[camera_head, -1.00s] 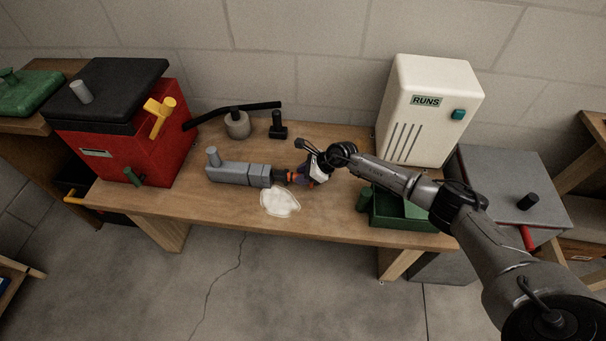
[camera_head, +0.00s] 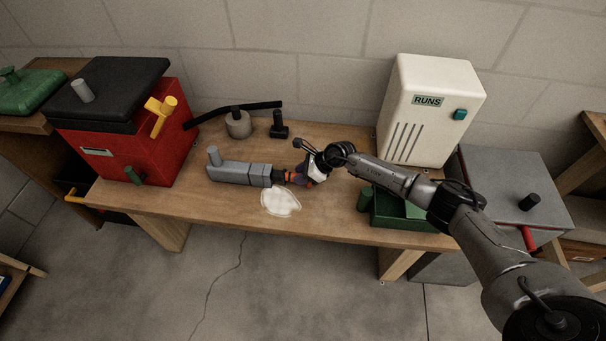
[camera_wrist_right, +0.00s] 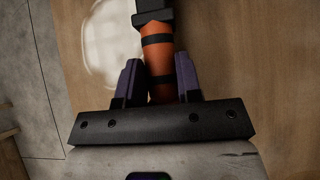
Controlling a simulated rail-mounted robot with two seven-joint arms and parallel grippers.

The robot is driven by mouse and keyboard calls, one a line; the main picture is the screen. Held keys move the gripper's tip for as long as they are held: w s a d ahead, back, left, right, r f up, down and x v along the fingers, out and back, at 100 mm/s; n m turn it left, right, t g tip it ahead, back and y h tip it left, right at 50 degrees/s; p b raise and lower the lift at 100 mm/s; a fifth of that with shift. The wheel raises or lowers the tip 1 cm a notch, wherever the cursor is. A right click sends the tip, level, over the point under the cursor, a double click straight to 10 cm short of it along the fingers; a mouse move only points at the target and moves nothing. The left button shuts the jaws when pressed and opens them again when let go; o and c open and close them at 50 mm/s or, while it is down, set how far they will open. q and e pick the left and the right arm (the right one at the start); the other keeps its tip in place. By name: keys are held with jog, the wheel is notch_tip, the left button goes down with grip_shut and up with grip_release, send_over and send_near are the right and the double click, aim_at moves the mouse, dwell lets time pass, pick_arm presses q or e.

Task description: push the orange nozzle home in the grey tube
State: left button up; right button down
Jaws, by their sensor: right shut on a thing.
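The grey tube (camera_head: 235,173) lies on the wooden bench with its open end to the right and a short stub upright at its left end. The orange nozzle (camera_wrist_right: 158,48) has dark bands and lines up with the tube's end. It meets a dark end piece at the top of the right wrist view; how deep it sits cannot be told. My right gripper (camera_wrist_right: 158,80) is shut on the nozzle, one purple-grey finger on each side. In the head view my right gripper (camera_head: 291,177) is just right of the tube, hiding most of the nozzle. My left gripper is not in view.
A pale puddle (camera_head: 281,201) lies in front of the tube. Behind stand a grey round pot (camera_head: 238,125) and a black fitting (camera_head: 279,128). A red box (camera_head: 120,150) is left; a green tray (camera_head: 400,220) and the white heater (camera_head: 430,105) are right.

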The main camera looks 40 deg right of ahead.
jog(key=shift+w+a, duration=0.25)
jog(key=shift+w, duration=0.05)
jog(key=shift+w+a+b, duration=0.3)
jog(key=shift+w+a, duration=0.25)
jog(key=shift+w, duration=0.05)
jog(key=c, duration=1.1)
grip_release()
jog(key=o, duration=0.4)
jog(key=shift+r, duration=0.1)
jog(key=shift+s+d+r, duration=0.2)
jog(key=shift+r, duration=0.15)
jog(key=p+v, duration=0.4)
jog(key=v, duration=0.8)
jog(key=shift+s+d+r, duration=0.2)
jog(key=shift+s, duration=0.05)
